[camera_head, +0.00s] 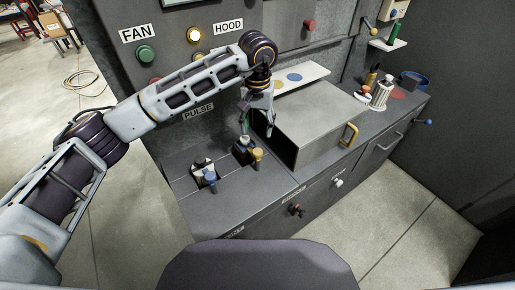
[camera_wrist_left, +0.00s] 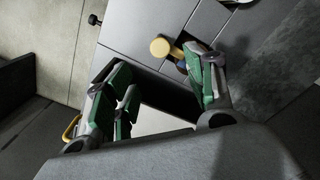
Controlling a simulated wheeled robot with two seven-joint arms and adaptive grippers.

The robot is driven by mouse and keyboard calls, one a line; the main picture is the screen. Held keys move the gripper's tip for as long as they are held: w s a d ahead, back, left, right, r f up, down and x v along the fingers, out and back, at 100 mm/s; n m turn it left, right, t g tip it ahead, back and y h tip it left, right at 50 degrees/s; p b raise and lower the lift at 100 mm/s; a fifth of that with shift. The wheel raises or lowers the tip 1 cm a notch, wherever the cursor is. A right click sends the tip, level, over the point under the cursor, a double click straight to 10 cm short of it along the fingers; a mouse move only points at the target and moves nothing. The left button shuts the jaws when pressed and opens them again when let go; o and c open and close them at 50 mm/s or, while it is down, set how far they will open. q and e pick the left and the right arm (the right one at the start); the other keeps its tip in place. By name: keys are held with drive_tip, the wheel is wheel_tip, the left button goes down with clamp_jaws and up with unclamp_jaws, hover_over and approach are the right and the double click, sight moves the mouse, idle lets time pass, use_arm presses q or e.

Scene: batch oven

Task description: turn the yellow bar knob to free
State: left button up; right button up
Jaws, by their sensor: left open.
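A yellow-topped knob (camera_head: 257,155) stands on the dark counter, in front of a slot; its yellow end (camera_wrist_left: 160,47) also shows in the left wrist view. Whether it is the bar knob, and how it is turned, is too small to tell. My left gripper (camera_head: 258,126) hangs just above and behind it, fingers pointing down. In the left wrist view my left gripper (camera_wrist_left: 158,75) has its green-padded fingers spread with nothing between them. My right gripper is out of view.
A blue-topped knob (camera_head: 210,178) stands left of the yellow one. A panel with a green button (camera_head: 145,54) rises behind. A striped canister (camera_head: 381,95) stands farther right.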

sight(258, 151)
use_arm(q)
wheel_tip(258, 151, down, 10)
drive_tip(key=shift+r+p, duration=0.2)
drive_tip(key=shift+p, duration=0.45)
drive_tip(key=shift+f, duration=0.85)
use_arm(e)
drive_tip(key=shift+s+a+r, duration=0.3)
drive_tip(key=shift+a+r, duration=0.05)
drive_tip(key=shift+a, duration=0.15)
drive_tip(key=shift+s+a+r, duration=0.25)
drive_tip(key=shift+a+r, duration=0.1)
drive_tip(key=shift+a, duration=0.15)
use_arm(q)
drive_tip(key=c, duration=1)
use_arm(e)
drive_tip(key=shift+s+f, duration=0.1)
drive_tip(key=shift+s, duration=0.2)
